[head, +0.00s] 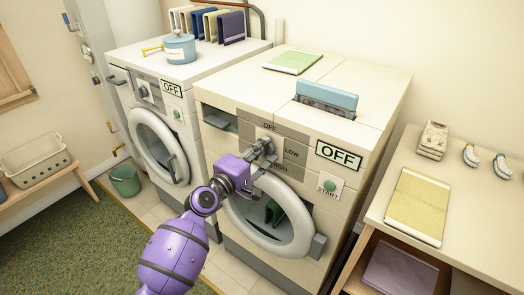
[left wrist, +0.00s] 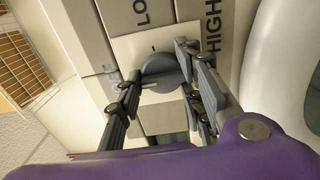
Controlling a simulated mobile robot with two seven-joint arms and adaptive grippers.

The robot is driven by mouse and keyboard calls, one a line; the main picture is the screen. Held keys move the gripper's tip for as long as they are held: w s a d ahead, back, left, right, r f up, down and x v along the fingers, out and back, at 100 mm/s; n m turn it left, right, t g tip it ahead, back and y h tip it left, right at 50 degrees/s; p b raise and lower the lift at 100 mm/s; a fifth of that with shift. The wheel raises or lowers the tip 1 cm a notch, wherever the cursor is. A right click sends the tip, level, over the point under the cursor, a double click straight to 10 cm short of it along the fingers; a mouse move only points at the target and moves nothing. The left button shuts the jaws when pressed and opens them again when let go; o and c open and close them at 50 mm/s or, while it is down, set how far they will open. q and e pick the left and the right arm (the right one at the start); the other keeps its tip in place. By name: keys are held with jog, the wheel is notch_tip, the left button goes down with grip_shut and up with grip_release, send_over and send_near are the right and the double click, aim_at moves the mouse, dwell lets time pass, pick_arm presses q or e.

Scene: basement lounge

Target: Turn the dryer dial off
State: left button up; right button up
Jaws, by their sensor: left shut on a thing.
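The dryer (head: 288,95) is the right-hand white machine, with OFF, LOW and HIGH printed on its grey dial panel (head: 290,157). My left gripper (head: 264,150) is at this panel and shut on the grey dial, its arm coming up from below. In the left wrist view the round dial (left wrist: 163,72) sits between the two fingers (left wrist: 160,98), with LOW and HIGH readable beside it. The fingers partly hide the dial, and I cannot tell which mark it points to. A sign on the dryer front (head: 339,156) reads OFF.
The dryer's round door (head: 295,238) lies just below my gripper. A START button (head: 329,185) is to its right. A second machine (head: 165,75) with an OFF sign stands at left. A wooden table (head: 465,205) stands close on the right.

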pick_arm(q)
jog(key=shift+d+r, duration=0.1)
jog(key=shift+r, duration=0.3)
jog(key=o, duration=1)
jog(key=shift+f, duration=0.1)
jog(key=v, duration=1.2)
